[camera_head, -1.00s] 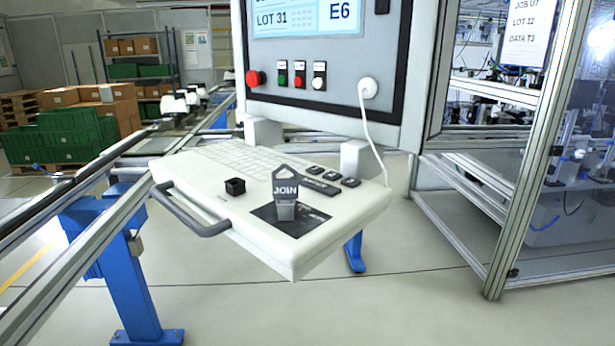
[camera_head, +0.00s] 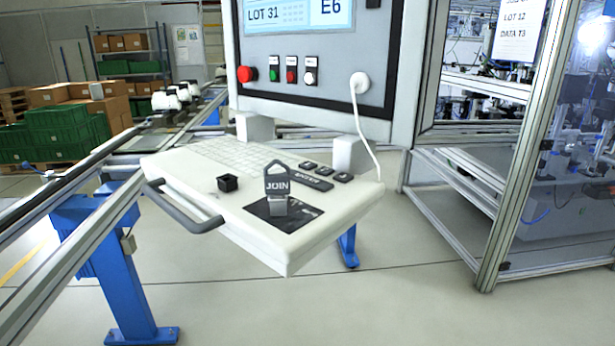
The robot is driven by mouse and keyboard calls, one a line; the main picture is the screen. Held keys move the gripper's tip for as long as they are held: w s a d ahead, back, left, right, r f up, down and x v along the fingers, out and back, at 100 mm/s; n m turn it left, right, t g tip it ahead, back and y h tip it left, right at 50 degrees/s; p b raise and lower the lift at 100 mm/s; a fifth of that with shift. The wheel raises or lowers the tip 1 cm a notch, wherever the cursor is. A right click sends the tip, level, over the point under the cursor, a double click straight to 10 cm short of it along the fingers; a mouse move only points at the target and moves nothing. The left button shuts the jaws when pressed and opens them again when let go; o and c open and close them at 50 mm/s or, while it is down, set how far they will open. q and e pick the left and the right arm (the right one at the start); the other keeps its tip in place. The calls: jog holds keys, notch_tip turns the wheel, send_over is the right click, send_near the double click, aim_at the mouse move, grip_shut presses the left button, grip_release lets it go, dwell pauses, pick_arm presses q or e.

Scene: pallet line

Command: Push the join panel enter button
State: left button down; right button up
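The join panel is a white keyboard shelf (camera_head: 240,224) below the grey screen housing, in the middle of the head view. A dark grey button marked ENTER (camera_head: 309,179) lies on its right part. A grey tag marked JOIN (camera_head: 277,186) stands upright on a dark pad (camera_head: 303,211), just left of the enter button and partly in front of its left end. Three small dark keys (camera_head: 327,171) lie behind the enter button. Neither of my grippers shows in the view.
A black knob (camera_head: 228,183) stands on the shelf, and a grey handle (camera_head: 180,212) juts from its left front. Above are a red button (camera_head: 246,74) and a white cable plug (camera_head: 359,83). A conveyor rail runs left; an aluminium-framed cell (camera_head: 527,150) stands right. The front floor is clear.

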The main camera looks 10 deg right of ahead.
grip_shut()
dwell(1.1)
